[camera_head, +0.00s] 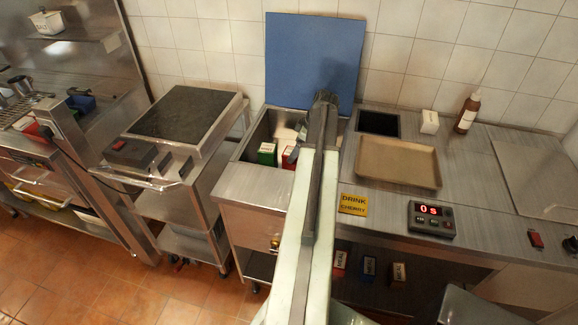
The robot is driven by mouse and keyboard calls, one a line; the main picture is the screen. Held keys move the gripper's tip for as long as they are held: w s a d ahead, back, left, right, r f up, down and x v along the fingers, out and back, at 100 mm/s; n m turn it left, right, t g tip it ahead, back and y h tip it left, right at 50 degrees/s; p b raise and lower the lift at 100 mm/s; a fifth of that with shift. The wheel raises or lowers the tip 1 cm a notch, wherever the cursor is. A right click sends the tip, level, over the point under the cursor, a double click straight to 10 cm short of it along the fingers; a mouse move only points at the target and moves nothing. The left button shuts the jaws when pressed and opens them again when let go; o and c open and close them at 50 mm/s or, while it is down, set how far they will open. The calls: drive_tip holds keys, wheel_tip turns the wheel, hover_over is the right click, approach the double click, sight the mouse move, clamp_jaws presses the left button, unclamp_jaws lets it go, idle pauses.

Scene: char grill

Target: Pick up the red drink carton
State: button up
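The red drink carton (288,161) stands in the open steel bin (247,141) left of my arm, and only part of it shows. A green carton (267,153) with a white label stands just left of it. My gripper (291,154) hangs down into the bin at the red carton's top and overlaps it in the picture. Its fingers are small and dark and partly hidden by my arm. I cannot tell whether they are open, or whether they touch the carton. A yellow "DRINK CHERRY" sign (352,204) lies on the counter front to the right.
A blue panel (300,50) stands upright behind the bin. On the right counter are a brown tray (398,163), a white box (430,122), a bottle (467,113) and a timer (431,219). Several labelled boxes (369,268) sit below. A dark-topped cooker (184,112) stands left.

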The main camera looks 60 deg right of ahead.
drive_tip(key=shift+b+x, duration=0.45)
drive_tip(key=shift+x, duration=0.5)
drive_tip(key=shift+w, duration=0.1)
drive_tip(key=b+x, duration=0.5)
drive_tip(key=shift+a+f, duration=0.1)
drive_tip(key=shift+f, duration=0.05)
drive_tip(key=shift+c, duration=0.3)
drive_tip(key=c, duration=1.8)
drive_tip(key=shift+o, duration=0.2)
wheel_tip(320, 180, up, 11)
drive_tip(key=p, duration=1)
drive_tip(key=shift+f+p, duration=0.15)
drive_tip(key=shift+p, duration=0.25)
